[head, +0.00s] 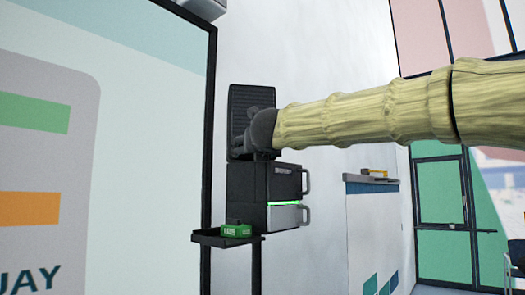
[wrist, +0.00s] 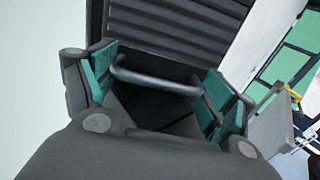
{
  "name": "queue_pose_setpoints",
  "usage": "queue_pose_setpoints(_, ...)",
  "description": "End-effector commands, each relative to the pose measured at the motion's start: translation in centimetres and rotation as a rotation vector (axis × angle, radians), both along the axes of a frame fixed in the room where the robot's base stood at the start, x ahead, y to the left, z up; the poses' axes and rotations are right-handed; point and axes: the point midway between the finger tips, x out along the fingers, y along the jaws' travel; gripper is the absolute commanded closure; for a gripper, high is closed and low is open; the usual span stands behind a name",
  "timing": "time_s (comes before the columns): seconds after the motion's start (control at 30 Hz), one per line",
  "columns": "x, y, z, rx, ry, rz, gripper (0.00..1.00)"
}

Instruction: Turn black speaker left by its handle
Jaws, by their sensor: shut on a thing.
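The black speaker (head: 250,96) with a ribbed front is mounted on the wall above a black and silver unit in the head view. In the wrist view the speaker's ribbed face (wrist: 180,25) fills the top. Its grey bar handle (wrist: 155,80) lies crosswise between the teal pads of my gripper (wrist: 162,82). The pads sit at the two ends of the bar, and my gripper is shut on the handle. In the head view my gripper (head: 243,138) is against the lower front of the speaker and hides the handle.
The black and silver unit (head: 275,190) with side handles and a green light sits just below. A small dark shelf (head: 212,238) holds a green box (head: 236,230). A framed panel (head: 140,120) stands to the left. A green glass door (head: 442,195) is at the right.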

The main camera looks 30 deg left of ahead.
Motion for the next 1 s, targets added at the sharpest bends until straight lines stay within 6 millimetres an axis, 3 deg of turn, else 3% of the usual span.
queue_pose_setpoints(0.03,0.2,-0.5,0.9,0.007,-0.007,-0.012,0.58)
queue_pose_setpoints(0.3,0.3,-0.6,1.0,0.008,-0.007,-0.013,0.58)
queue_pose_setpoints(0.33,0.3,-0.6,1.0,0.007,-0.007,-0.013,0.14)
queue_pose_setpoints(0.4,0.3,-0.6,1.0,0.008,-0.007,-0.013,0.02)
queue_pose_setpoints(0.67,-0.3,-0.9,1.0,0.008,-0.006,-0.01,0.02)
queue_pose_setpoints(1.0,-4.4,-3.9,0.5,0.003,-0.003,-0.007,0.02)
